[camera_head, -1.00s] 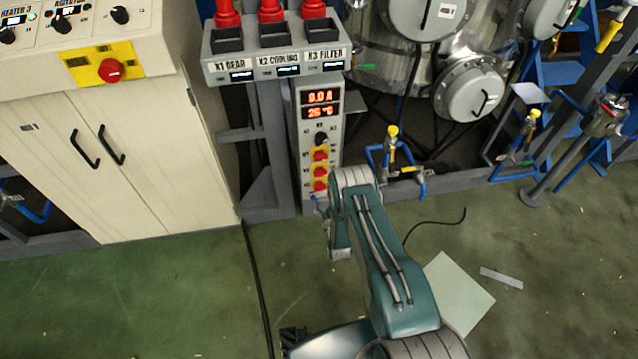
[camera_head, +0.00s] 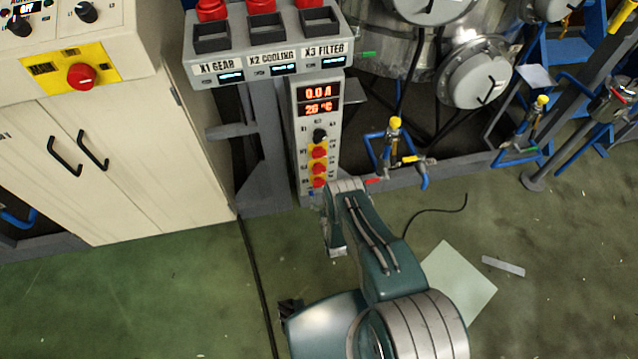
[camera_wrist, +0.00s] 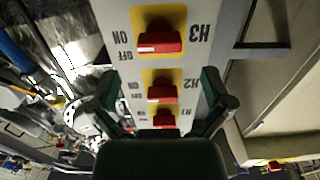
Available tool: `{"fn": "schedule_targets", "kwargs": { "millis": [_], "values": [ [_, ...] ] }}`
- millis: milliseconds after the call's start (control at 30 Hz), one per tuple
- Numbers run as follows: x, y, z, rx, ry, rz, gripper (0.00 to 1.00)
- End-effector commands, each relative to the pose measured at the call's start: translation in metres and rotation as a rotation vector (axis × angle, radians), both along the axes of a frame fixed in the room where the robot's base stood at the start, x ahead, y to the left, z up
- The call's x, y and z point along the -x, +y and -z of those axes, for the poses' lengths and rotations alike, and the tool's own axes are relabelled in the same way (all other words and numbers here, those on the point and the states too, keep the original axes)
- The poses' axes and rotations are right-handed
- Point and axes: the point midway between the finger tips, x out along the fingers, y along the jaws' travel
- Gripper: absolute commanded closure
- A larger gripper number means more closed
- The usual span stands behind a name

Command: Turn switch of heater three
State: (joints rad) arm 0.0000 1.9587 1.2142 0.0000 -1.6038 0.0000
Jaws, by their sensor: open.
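In the wrist view, upside down, the H3 switch (camera_wrist: 160,38) is a red handle on a yellow plate, with ON and OFF printed beside it. Its handle lies across the plate; I cannot tell its setting. The similar H2 switch (camera_wrist: 162,92) and H1 switch (camera_wrist: 165,119) sit below it in the picture. My gripper (camera_wrist: 161,88) is open and empty, its fingers on either side of the H2 switch, with H3 beyond the fingertips. Contact cannot be told. In the head view the three red switches line the narrow panel (camera_head: 301,135); my gripper is not clearly visible there.
Above the switches are a lit display (camera_head: 319,101) and a black knob (camera_head: 320,135). A cream cabinet (camera_head: 150,165) stands left, blue piping with a yellow valve (camera_head: 395,123) right.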

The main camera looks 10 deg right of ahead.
Motion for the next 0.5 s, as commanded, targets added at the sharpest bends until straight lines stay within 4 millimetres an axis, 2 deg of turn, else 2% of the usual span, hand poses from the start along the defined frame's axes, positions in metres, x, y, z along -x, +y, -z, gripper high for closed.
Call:
{"fn": "schedule_targets", "kwargs": {
  "millis": [100, 200, 333, 500],
  "values": [
    [-0.023, 0.0, 0.0, 0.0, -0.003, 0.0, 0.0],
    [-0.037, 0.0, 0.0, 0.0, -0.001, 0.0, 0.0],
    [-0.05, 0.0, 0.0, 0.0, -0.001, 0.0, 0.0],
    [-0.056, 0.0, 0.0, 0.0, 0.001, 0.0, 0.0]
  ]
}}
